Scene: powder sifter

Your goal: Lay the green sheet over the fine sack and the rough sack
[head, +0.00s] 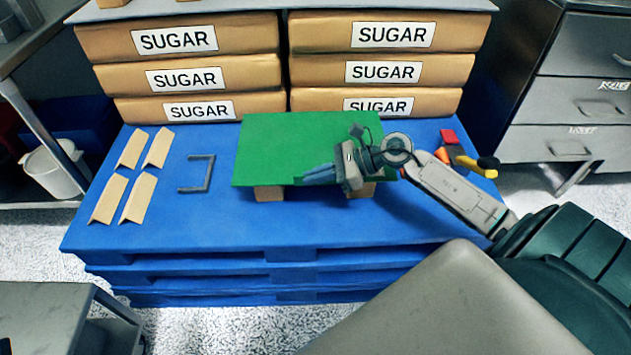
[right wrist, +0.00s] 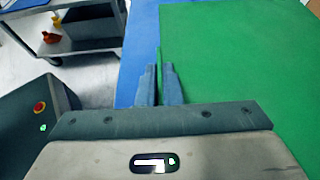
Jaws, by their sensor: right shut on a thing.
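The green sheet (head: 283,145) is spread flat over the middle of the blue pallet, and it fills the right of the right wrist view (right wrist: 240,70). Two tan ends, probably the sacks, show under its front edge: one at the left (head: 268,194) and one at the right (head: 361,190). The rest of both is hidden, and I cannot tell which is fine or rough, or whether the sheet touches them. My right gripper (head: 306,179) is shut on the sheet's front edge; its fingers (right wrist: 159,85) pinch that edge in the wrist view. My left gripper is not in view.
The blue pallet (head: 150,235) carries stacked SUGAR sacks (head: 185,77) behind. Several tan pieces (head: 139,198) and a grey bracket-shaped handle (head: 208,174) lie left. A red block (head: 448,136) and a yellow-and-black tool (head: 480,168) lie right. The front strip is clear.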

